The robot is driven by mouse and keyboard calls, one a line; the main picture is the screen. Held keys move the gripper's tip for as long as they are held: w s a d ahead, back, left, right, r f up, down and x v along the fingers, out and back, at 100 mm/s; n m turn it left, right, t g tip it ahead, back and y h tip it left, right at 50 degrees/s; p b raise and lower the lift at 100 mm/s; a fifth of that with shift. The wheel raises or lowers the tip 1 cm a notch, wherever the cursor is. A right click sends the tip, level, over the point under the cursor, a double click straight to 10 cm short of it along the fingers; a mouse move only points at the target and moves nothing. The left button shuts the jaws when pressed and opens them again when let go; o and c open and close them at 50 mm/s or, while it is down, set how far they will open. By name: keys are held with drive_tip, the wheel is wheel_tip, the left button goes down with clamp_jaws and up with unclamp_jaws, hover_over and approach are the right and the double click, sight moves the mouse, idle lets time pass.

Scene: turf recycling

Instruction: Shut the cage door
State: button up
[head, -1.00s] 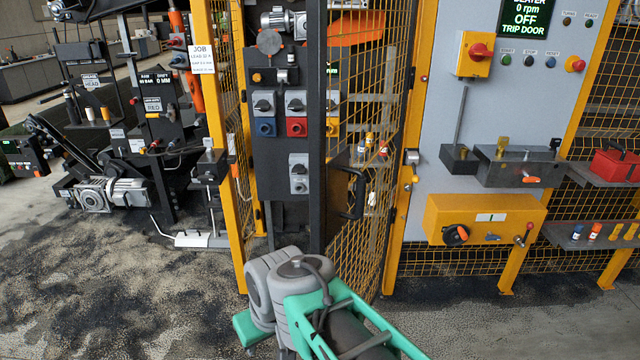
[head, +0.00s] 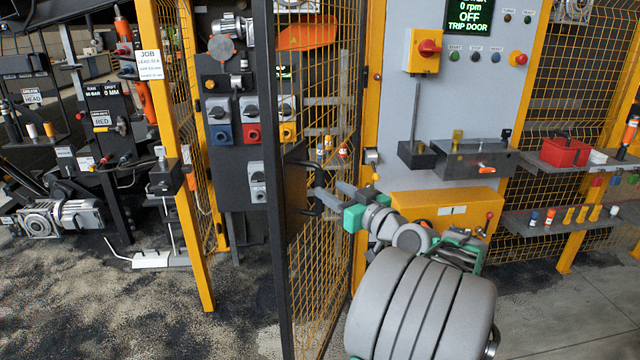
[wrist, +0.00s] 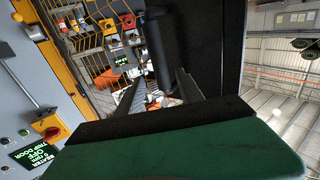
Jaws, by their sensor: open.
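The cage door (head: 318,235) is a yellow mesh panel with a black frame. It stands open, swung toward me from the yellow post on its right, with a gap between its free edge and the left yellow post (head: 180,170). Its black handle (head: 297,180) is on a dark plate near the free edge. My gripper (head: 322,198) is open at the handle, coming from the right. In the wrist view the black handle bar (wrist: 162,50) stands between or just beyond my two fingers (wrist: 160,88); I cannot tell whether they touch it.
Inside the cage is a dark panel with coloured switches (head: 240,130). A grey control board (head: 430,100) and an orange box (head: 445,205) are right of the door. Shelves with a red box (head: 565,152) stand further right. The floor before the opening is clear but littered with dark crumbs.

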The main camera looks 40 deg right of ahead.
sight(323, 185)
drive_tip(key=w, duration=0.2)
drive_tip(key=w+p, duration=0.1)
drive_tip(key=w, duration=0.2)
drive_tip(key=shift+w+d, duration=0.2)
drive_tip(key=shift+w, duration=0.1)
clamp_jaws()
idle(1.1)
